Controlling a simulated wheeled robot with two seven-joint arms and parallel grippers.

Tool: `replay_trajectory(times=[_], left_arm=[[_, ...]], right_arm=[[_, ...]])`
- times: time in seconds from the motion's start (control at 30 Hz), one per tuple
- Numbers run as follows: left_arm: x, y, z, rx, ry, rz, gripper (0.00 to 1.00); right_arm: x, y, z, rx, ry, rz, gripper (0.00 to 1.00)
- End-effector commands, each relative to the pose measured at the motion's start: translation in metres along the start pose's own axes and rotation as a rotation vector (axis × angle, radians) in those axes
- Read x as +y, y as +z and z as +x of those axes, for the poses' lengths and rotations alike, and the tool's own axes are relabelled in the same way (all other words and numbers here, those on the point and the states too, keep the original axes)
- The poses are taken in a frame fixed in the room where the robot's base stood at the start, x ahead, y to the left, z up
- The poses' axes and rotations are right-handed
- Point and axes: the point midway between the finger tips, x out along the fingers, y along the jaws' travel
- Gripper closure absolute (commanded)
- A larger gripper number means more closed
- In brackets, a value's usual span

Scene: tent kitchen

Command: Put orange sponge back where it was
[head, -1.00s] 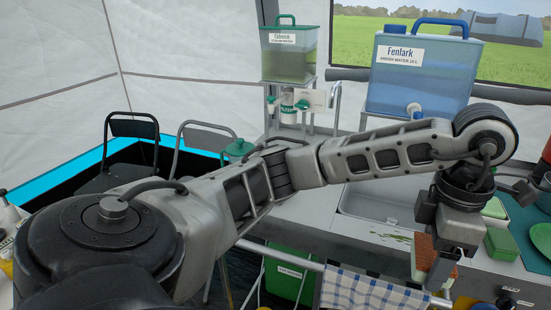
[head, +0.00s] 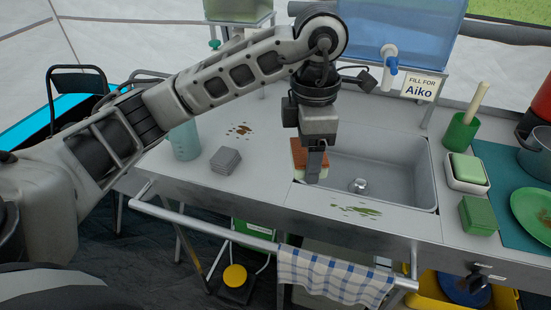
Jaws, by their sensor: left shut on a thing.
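The orange sponge (head: 297,155) is brown-orange with a paler edge. My left gripper (head: 313,168) points down and is shut on it, at the left end of the sink (head: 400,167). One finger hides part of the sponge. I cannot tell whether the sponge touches the counter or the sink rim. My right gripper is not in view.
Brown stains (head: 239,131) and a green smear (head: 357,210) mark the counter. A grey stack (head: 226,160) and a pale cup (head: 184,140) stand left. A green sponge in a white dish (head: 467,170), a green block (head: 478,214) and a green plate (head: 533,214) are right. A checked towel (head: 332,278) hangs on the front rail.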

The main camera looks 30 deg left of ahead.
Motion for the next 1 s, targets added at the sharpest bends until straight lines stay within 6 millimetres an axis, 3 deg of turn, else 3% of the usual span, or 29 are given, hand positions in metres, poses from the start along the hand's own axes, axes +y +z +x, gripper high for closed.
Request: replay_trajectory(times=[0.13,0.33,0.5,0.77,1.0], left_arm=[[0.028,-0.017,0.016,0.004,-0.005,-0.010,0.54],[0.071,-0.042,0.038,0.005,-0.005,-0.008,0.54],[0.093,-0.054,0.068,0.005,-0.006,-0.005,0.54],[0.109,-0.062,0.089,0.002,-0.002,-0.002,0.54],[0.114,-0.066,0.120,0.003,-0.004,-0.001,0.54]], right_arm=[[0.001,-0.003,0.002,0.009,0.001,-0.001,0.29],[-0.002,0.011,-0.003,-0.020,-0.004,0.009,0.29],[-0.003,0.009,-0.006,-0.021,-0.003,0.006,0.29],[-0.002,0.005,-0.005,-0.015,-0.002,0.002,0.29],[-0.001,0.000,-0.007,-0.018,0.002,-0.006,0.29]])
